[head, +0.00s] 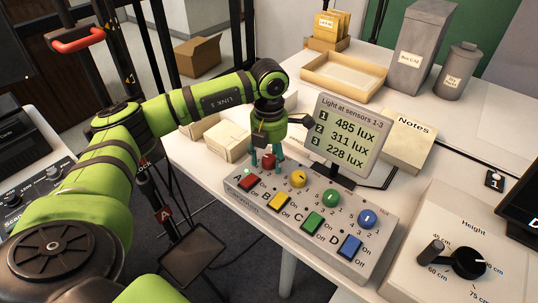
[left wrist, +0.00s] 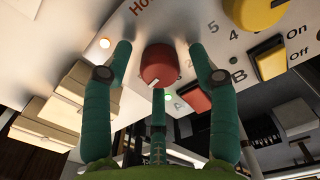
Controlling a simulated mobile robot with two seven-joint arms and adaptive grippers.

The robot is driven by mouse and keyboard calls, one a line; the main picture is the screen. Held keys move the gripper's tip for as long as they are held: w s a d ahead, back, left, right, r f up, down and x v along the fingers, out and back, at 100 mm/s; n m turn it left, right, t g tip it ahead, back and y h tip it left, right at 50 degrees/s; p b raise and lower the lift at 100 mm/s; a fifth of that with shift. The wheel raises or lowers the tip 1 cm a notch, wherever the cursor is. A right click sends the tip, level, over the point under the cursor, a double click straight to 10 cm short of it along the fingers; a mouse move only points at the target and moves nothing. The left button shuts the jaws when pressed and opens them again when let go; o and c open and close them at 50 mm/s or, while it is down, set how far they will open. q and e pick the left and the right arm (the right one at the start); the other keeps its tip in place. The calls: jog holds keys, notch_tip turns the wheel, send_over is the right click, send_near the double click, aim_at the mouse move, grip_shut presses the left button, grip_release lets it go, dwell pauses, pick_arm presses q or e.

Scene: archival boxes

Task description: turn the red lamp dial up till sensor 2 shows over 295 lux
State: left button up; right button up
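The red dial (head: 268,161) is at the left end of the control panel (head: 350,232), above the red switch A (head: 251,182). The dial also shows in the left wrist view (left wrist: 160,66). My left gripper (head: 267,154) is over the dial, its three teal fingers spread around it. In the left wrist view (left wrist: 161,52) there are gaps between the side fingers and the dial, so it is open. The third finger's contact with the dial is unclear. The display (head: 345,135) reads 485 lux for sensor 1, 311 for sensor 2 and 228 for sensor 3. My right gripper is out of view.
Yellow (head: 298,179), green (head: 331,198) and blue (head: 367,219) dials stand in a row right of the red one. Cream boxes (head: 228,140) lie behind my left gripper. A Notes box (head: 408,140) is behind the display. A Height panel (head: 462,245) is at right.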

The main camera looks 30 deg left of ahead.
aim_at(269, 158)
pick_arm(q)
jog(key=shift+r, duration=0.2)
notch_tip(269, 158, up, 12)
jog(key=shift+f, duration=0.15)
dwell(0.7)
